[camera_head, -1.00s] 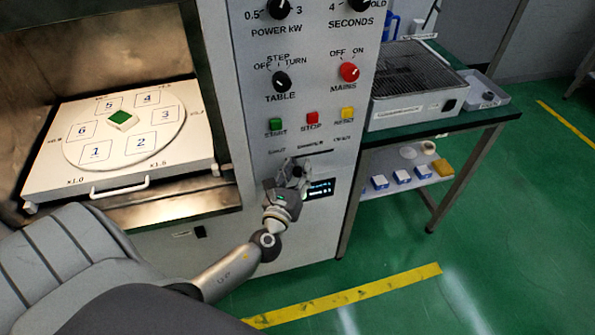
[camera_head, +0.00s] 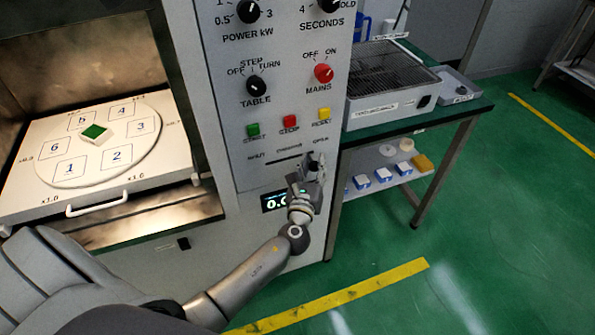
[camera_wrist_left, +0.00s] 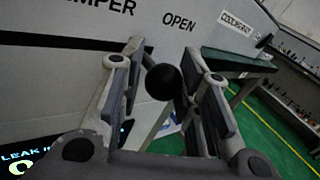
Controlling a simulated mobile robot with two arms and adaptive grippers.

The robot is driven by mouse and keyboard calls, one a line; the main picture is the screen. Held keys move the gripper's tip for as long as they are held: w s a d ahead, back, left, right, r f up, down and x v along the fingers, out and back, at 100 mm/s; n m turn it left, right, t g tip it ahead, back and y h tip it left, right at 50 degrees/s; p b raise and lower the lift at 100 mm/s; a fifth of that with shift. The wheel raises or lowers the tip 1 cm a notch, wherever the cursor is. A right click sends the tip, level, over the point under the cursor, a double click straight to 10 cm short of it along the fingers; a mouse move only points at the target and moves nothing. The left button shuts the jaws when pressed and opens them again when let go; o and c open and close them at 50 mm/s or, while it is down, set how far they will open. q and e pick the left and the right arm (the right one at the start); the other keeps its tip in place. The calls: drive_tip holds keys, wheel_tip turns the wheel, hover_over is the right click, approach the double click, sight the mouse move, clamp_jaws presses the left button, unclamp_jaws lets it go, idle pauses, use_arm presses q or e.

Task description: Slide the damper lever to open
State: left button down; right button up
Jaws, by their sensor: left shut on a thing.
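The damper lever has a round black knob (camera_wrist_left: 163,82), seen in the left wrist view between my fingers. My left gripper (camera_wrist_left: 165,85) is shut on this knob. In the head view my left gripper (camera_head: 311,170) is at the right end of the damper slot (camera_head: 284,159), below the OPEN label (camera_head: 320,139). In the left wrist view the OPEN label (camera_wrist_left: 179,22) is just above the knob. The fingers hide most of the lever in the head view. My right gripper is not in view.
Above the slot are green (camera_head: 253,130), red (camera_head: 290,121) and yellow (camera_head: 324,114) buttons. A lit display (camera_head: 272,202) is left of my gripper. A green-topped bench (camera_head: 432,114) stands to the right. The open oven chamber with its white tray (camera_head: 25,205) is at left.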

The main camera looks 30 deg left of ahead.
use_arm(q)
drive_tip(key=shift+w+d+r, duration=0.15)
drive_tip(key=shift+d+r, duration=0.05)
drive_tip(key=shift+d, duration=0.1)
drive_tip(key=c, duration=1.3)
unclamp_jaws()
drive_tip(key=shift+c, duration=0.2)
drive_tip(key=shift+o, duration=1)
drive_tip(key=shift+w+d+f, duration=0.1)
drive_tip(key=shift+w+d, duration=0.05)
drive_tip(key=shift+w, duration=0.05)
drive_tip(key=shift+s+f, duration=0.1)
drive_tip(key=shift+f, duration=0.05)
drive_tip(key=shift+s+f, duration=0.1)
drive_tip(key=shift+s, duration=0.3)
drive_tip(key=v, duration=1.1)
drive_tip(key=shift+r, duration=0.25)
